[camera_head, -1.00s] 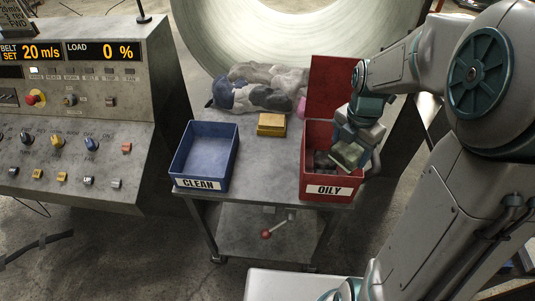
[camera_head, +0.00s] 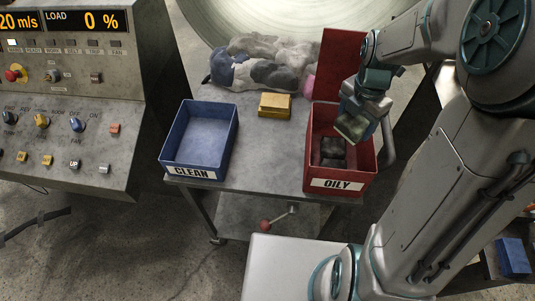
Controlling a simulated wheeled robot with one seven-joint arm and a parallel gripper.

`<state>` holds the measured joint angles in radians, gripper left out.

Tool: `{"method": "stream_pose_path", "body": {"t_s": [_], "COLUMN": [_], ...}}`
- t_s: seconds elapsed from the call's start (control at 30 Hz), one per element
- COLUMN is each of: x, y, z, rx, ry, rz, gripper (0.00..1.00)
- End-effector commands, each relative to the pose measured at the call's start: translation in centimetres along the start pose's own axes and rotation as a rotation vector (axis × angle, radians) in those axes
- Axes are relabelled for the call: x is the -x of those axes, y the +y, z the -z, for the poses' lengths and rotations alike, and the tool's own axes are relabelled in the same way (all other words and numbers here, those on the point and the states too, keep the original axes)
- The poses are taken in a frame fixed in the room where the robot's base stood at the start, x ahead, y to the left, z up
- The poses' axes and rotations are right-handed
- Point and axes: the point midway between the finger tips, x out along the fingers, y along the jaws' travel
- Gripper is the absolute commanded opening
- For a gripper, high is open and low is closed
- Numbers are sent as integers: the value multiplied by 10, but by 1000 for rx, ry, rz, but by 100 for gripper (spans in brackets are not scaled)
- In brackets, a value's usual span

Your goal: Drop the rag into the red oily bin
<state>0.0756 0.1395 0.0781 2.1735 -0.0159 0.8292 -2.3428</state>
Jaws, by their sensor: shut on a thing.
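The red bin (camera_head: 366,181), labelled OILY, stands at the right end of the grey metal cart with its red lid raised at the back. Dark crumpled cloths (camera_head: 332,150) lie inside it. My gripper (camera_head: 354,120) is over the right rear part of the bin's opening, pointing down. It is shut on a small grey-green rag (camera_head: 350,127), which hangs at about the rim. Whether the rag touches the bin is unclear. The fingertips are partly hidden by the gripper body and the rag.
A blue bin (camera_head: 211,150) labelled CLEAN stands empty at the cart's left. A yellow block (camera_head: 275,105) sits between the bins. Crumpled grey, white and blue cloths (camera_head: 262,70) lie behind. A control panel (camera_head: 75,110) stands at left.

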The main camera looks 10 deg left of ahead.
Motion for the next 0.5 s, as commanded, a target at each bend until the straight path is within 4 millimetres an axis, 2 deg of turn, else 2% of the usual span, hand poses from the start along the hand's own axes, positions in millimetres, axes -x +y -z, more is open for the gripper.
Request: {"method": "stream_pose_path", "body": {"t_s": [0.03,0.1,0.4,0.43,0.5], "x": [-9,-13,-13,-13,-13], "y": [0,0,0,0,0], "z": [0,0,0,0,0], "rx": [0,0,0,0,0], "ry": [0,0,0,0,0], "rz": [0,0,0,0,0], "gripper": [46,46,46,76,93]}}
